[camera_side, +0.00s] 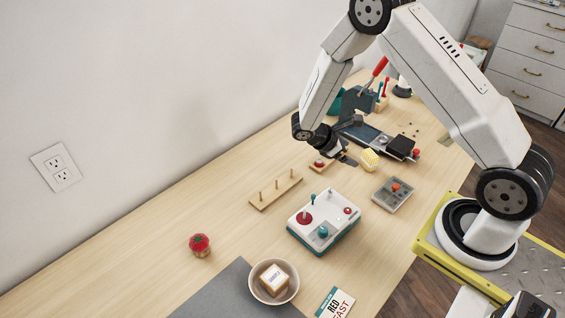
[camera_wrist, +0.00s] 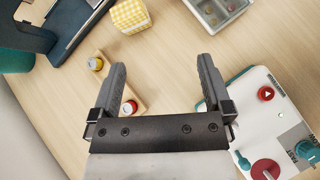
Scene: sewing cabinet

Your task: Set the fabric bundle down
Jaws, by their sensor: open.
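The yellow-and-white checked block (camera_side: 369,159), which looks like the fabric bundle, sits on the bare wooden tabletop, just right of my gripper (camera_side: 348,159). In the wrist view the checked bundle (camera_wrist: 130,16) is at the top, beyond the fingertips and apart from them. Its top edge is partly cut off by the frame. My gripper (camera_wrist: 162,66) is open, with nothing between its two dark fingers. Bare wood shows through the gap.
A small wooden holder (camera_wrist: 110,82) with yellow and red tops lies by the left finger. A white control box (camera_wrist: 248,108) is close to the right finger. A grey tray (camera_side: 392,194), peg rack (camera_side: 275,190) and bowl (camera_side: 262,292) stand nearby. Clear wood lies between them.

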